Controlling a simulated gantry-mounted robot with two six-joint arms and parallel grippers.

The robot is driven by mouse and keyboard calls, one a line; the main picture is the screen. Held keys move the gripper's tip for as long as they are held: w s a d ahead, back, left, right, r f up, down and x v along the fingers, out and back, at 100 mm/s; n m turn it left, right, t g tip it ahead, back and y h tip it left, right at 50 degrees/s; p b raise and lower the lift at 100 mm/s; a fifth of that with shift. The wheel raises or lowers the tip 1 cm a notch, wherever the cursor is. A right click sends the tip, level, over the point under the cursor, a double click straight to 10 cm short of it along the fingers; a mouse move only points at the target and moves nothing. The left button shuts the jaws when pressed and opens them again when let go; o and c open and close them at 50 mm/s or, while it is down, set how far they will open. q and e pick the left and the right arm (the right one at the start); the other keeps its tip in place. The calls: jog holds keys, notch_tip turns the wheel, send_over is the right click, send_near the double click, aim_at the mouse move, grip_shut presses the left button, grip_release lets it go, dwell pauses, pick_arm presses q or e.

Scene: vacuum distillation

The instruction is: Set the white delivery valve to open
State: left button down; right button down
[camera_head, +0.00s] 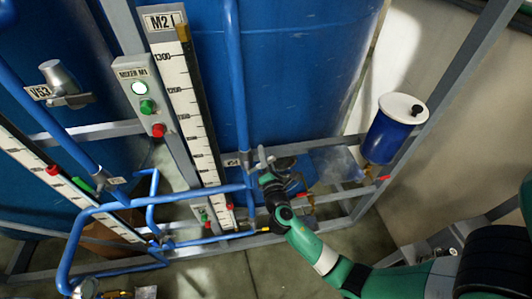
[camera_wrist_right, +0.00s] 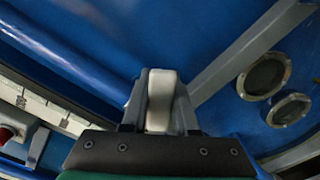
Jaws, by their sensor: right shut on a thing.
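The white delivery valve handle (camera_wrist_right: 160,98) stands between the two grey fingers of my right gripper (camera_wrist_right: 159,112) in the right wrist view. The fingers are shut on it from both sides. In the head view my right gripper (camera_head: 263,160) is at the lower end of the vertical blue pipe, right of the tall M21 scale. The handle cannot be made out there, and the gripper hides much of the valve. How far the handle is turned cannot be told. My left gripper is not in view.
The tall white scale (camera_head: 186,105) and a mixer button box (camera_head: 146,100) stand to the left. A blue container with a white lid (camera_head: 389,130) hangs on the frame at right. Blue pipes (camera_head: 72,245) and grey frame bars surround the spot. A blue tank (camera_head: 295,70) is behind.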

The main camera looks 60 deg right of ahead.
dwell(0.4)
jog(key=c, duration=0.7)
grip_release()
jog(key=shift+p+v, duration=0.9)
jog(key=shift+v, duration=4.95)
